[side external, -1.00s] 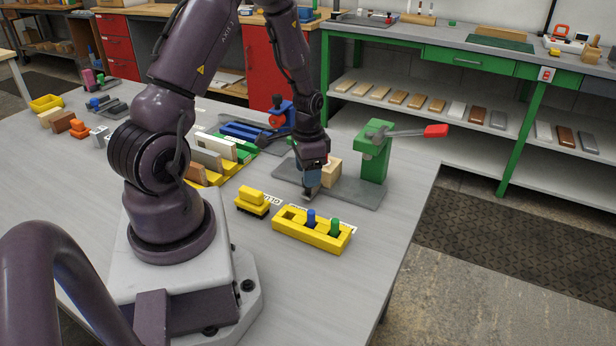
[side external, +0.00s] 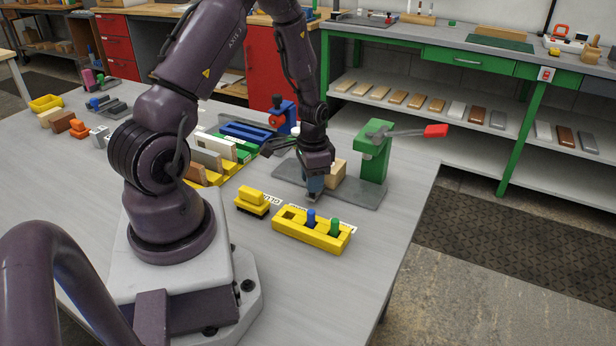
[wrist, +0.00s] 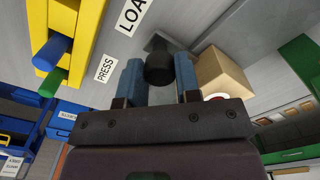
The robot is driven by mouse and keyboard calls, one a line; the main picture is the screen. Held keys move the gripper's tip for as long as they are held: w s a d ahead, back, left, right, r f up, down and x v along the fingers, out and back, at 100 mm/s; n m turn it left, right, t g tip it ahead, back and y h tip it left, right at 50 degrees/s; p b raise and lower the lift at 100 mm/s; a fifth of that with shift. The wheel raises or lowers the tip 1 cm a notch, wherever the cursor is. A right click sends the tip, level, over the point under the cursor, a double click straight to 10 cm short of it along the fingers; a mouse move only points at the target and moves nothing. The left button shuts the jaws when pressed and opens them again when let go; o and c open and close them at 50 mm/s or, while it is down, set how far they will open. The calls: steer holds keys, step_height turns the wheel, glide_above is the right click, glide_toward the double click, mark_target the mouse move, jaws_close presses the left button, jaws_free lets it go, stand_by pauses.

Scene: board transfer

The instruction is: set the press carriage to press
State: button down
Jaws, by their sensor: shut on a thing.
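The green press (side external: 374,160) stands on a grey base plate (side external: 357,194), with a lever ending in a red handle (side external: 436,131) that sticks out to the right. A light wooden block (side external: 337,173) sits left of the press column; it also shows in the wrist view (wrist: 222,72). My gripper (side external: 314,188) is low over the plate, at the block's left. In the wrist view its blue fingers (wrist: 159,80) are shut on a dark round knob (wrist: 159,66), seemingly the carriage's. The carriage body is mostly hidden. PRESS (wrist: 105,68) and LOAD (wrist: 132,13) labels lie beside it.
A yellow holder (side external: 291,234) with blue and green pegs stands in front of the plate. A smaller yellow piece (side external: 252,201) is to its left. Colored racks (side external: 228,148) stand behind my arm. The table's right front is clear.

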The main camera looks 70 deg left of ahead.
steer(key=w+d, duration=0.7)
steer(key=shift+w+d, duration=0.2)
steer(key=c, duration=0.8)
jaws_free()
steer(key=shift+a+r, duration=0.1)
steer(key=shift+r, duration=0.1)
step_height(320, 180, up, 13)
steer(key=shift+f, duration=0.2)
